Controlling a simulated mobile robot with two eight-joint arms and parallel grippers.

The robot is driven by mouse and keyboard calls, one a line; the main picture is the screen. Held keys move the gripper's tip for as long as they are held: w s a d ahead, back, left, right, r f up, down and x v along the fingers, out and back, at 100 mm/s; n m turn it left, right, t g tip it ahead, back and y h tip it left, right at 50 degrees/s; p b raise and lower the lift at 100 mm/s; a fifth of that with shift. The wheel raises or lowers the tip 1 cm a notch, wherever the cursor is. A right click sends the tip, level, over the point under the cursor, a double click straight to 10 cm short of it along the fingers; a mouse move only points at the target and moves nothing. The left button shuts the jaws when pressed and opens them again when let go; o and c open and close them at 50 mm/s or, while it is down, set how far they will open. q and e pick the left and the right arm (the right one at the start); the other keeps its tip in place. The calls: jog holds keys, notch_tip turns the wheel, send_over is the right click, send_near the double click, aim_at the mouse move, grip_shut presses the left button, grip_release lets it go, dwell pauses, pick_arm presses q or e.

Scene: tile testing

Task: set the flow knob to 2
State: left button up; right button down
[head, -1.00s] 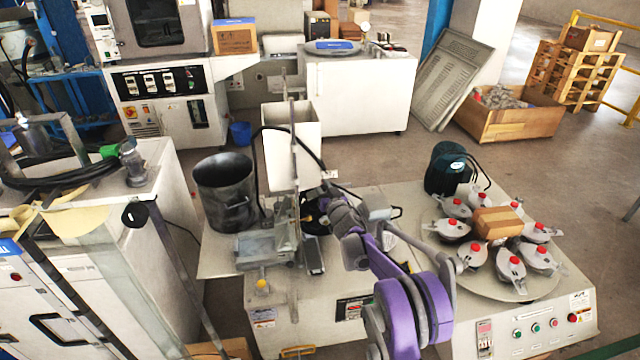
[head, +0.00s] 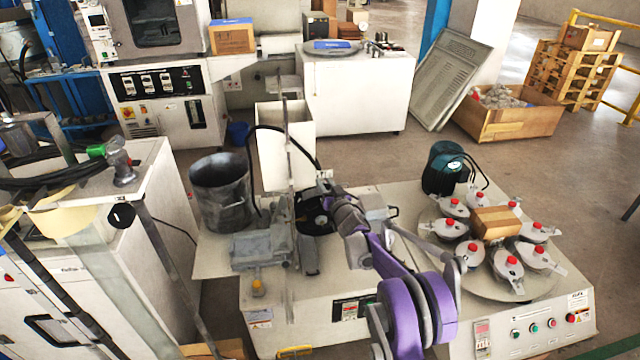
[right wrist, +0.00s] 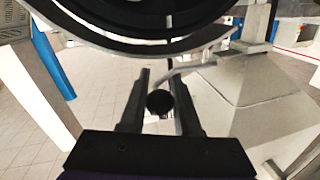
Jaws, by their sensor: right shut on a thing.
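A dark round knob (right wrist: 160,102), which I take to be the flow knob, sits between the two fingers of my right gripper (right wrist: 161,100) in the right wrist view. The fingers are shut on it. In the head view my right gripper (head: 330,196) is at the black round part (head: 312,212) of the machine, beside the white hopper. The arm and gripper hide the knob there, and I cannot read any scale or setting. My left gripper is not in view.
A white hopper (head: 285,145) and a dark metal bucket (head: 221,192) stand left of my right gripper. White cabinets border the left side.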

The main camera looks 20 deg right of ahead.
jog(key=c, duration=0.9)
grip_release()
jog(key=shift+a, duration=0.15)
jog(key=s+p, duration=0.1)
jog(key=s, duration=0.9)
jog(key=shift+s+a, duration=0.3)
jog(key=shift+s, duration=0.1)
